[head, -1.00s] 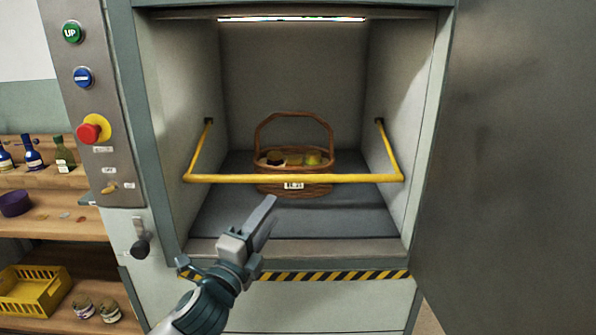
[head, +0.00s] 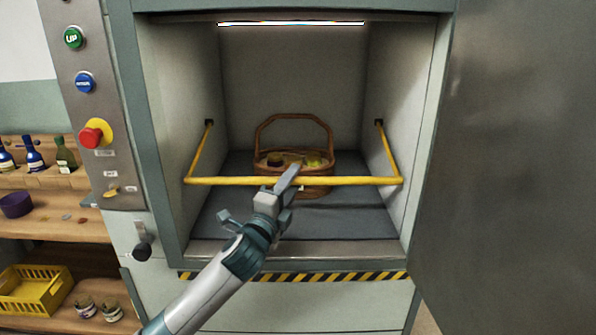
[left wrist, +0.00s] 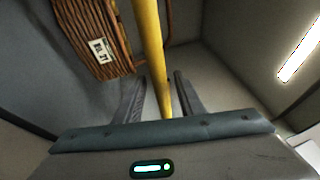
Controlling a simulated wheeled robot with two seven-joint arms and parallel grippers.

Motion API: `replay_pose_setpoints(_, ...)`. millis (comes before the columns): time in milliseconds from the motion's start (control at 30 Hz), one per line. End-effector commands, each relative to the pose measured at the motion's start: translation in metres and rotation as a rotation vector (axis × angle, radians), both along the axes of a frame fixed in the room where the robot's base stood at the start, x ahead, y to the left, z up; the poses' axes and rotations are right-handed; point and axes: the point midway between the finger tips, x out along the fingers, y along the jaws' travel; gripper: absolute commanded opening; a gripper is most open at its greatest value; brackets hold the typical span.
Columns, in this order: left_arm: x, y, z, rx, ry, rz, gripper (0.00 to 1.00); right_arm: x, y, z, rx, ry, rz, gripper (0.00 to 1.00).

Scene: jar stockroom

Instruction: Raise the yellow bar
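The yellow bar (head: 225,181) is a U-shaped rail hinged on both side walls of the lift cabin (head: 295,70). It hangs lowered across the front of the opening. My left gripper (head: 290,176) is at the middle of the bar, with its fingers pointing into the cabin. In the left wrist view the bar (left wrist: 149,40) runs between the two fingers (left wrist: 160,85), which stand apart on either side of it. The gripper is open around the bar. My right gripper is in neither view.
A wicker basket (head: 318,192) with jars stands on the cabin floor, close behind the bar. An open grey door (head: 515,150) fills the right side. A control panel (head: 95,100) and shelves (head: 60,228) with bottles and a yellow crate (head: 32,292) are at left.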

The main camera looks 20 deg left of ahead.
Motion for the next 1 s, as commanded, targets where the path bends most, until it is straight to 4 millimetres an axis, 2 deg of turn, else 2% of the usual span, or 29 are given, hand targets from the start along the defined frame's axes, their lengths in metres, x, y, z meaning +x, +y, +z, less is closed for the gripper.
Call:
replay_pose_setpoints(100, 0.018, -0.002, 0.005, 0.000, 0.000, 0.001, 0.36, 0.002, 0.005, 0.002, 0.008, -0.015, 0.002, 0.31)
replay_pose_setpoints(300, 0.036, -0.004, 0.007, -0.001, 0.000, 0.001, 0.36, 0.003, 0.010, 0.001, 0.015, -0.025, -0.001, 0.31)
replay_pose_setpoints(700, 0.041, -0.005, 0.008, 0.000, 0.000, 0.000, 0.36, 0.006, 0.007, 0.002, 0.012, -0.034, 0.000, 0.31)
replay_pose_setpoints(733, 0.041, -0.005, 0.008, 0.000, 0.000, 0.000, 0.31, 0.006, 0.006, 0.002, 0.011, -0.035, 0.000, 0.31)
replay_pose_setpoints(867, 0.041, -0.005, 0.007, 0.000, 0.000, 0.000, 0.00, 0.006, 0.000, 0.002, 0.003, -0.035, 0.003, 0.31)
replay_pose_setpoints(1000, 0.041, -0.005, 0.007, 0.000, 0.001, 0.000, 0.00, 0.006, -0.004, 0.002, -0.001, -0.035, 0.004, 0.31)
